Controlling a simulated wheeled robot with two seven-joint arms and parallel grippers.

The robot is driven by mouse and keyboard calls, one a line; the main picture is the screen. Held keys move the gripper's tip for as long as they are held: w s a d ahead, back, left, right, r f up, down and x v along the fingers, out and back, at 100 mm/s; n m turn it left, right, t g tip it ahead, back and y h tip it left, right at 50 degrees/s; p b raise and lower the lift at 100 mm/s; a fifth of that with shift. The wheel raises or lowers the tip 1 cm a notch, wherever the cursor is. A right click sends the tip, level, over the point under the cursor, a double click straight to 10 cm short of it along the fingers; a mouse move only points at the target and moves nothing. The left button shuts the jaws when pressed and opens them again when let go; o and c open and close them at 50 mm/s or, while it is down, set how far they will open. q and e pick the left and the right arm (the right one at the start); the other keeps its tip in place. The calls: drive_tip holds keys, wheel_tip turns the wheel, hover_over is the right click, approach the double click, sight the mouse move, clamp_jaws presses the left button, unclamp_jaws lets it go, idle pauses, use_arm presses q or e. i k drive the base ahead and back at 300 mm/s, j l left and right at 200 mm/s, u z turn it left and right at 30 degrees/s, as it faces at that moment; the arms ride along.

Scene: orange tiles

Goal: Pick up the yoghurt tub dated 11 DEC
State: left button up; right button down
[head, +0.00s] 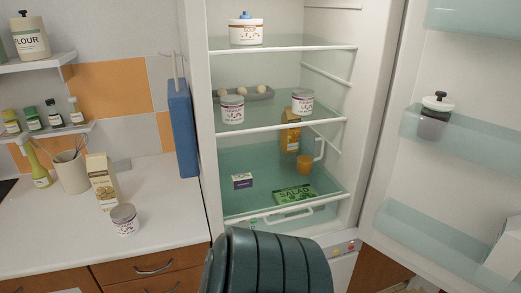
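Two similar white tubs with printed labels stand in the open fridge on the middle shelf (275,125): a left tub (232,110) and a right tub (302,102). A third similar tub (124,219) stands upright on the white counter left of the fridge. The print on all three is too small to read, so I cannot tell which is dated 11 DEC. Neither of my grippers is in view.
A soup container (246,30) is on the top shelf. An egg tray (250,94) sits behind the left tub. A salad pack (294,195) and small box (242,181) lie lower. A carton (102,183) stands behind the counter tub. The fridge door (445,180) is open right.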

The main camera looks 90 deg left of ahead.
sight(124, 217)
drive_tip(key=u, duration=3.85)
drive_tip(key=i+j+z, duration=0.35)
drive_tip(key=j, duration=0.85)
drive_tip(key=i+j+z, duration=0.1)
drive_tip(key=j+z, duration=0.3)
drive_tip(key=j, duration=0.85)
drive_tip(key=j+z, duration=0.35)
drive_tip(key=j, duration=0.95)
